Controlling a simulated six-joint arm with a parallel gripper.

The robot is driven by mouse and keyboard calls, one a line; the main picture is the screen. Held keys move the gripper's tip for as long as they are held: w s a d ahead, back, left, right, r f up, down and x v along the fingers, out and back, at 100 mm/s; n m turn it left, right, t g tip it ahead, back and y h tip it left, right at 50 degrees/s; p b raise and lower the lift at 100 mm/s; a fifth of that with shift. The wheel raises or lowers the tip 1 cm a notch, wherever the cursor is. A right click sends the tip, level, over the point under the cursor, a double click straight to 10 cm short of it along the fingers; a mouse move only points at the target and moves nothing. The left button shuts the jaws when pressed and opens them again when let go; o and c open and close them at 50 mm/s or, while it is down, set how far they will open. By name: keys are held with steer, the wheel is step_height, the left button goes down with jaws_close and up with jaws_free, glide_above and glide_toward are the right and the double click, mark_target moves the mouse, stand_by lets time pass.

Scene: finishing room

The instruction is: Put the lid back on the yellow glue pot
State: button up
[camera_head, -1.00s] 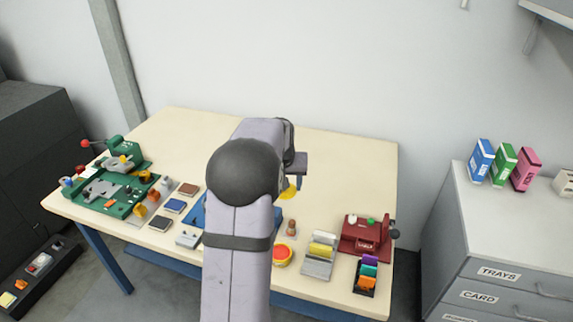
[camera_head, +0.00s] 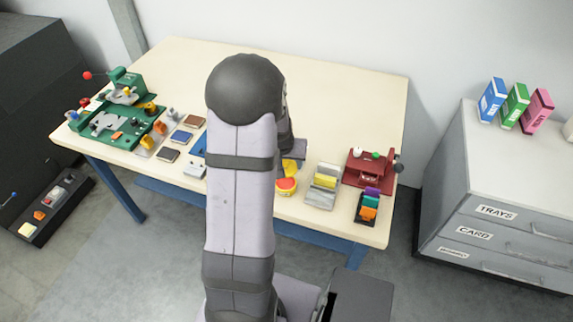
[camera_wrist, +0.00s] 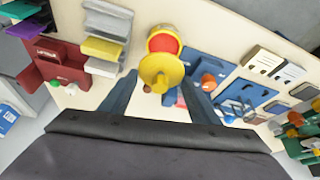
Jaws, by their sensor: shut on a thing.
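The yellow lid (camera_wrist: 161,68), a disc with a knob, is held between the two fingers of my gripper (camera_wrist: 160,80) in the wrist view. It also shows in the head view (camera_head: 291,166), just right of my arm. The yellow glue pot (camera_head: 285,188) stands on the table near its front edge, its red top (camera_wrist: 163,43) uncovered. In the wrist view the lid overlaps the near part of the pot. The lid looks apart from the pot, but the height between them is hard to tell. My arm hides most of the gripper in the head view.
A grey rack with yellow and white blocks (camera_head: 322,188) and a dark red device (camera_head: 361,168) stand right of the pot. The table's back (camera_head: 340,95) is clear.

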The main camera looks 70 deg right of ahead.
steer(key=shift+w+d, duration=0.1)
stand_by(0.3)
steer(key=shift+f+b, duration=2.8)
steer(key=shift+f, duration=0.3)
steer(key=shift+f+b, duration=0.2)
steer(key=shift+b, duration=0.2)
stand_by(0.4)
stand_by(0.4)
steer(key=o, duration=1.6)
steer(key=shift+r, duration=0.1)
steer(key=shift+r+p, duration=2.9)
steer(key=shift+r, duration=0.55)
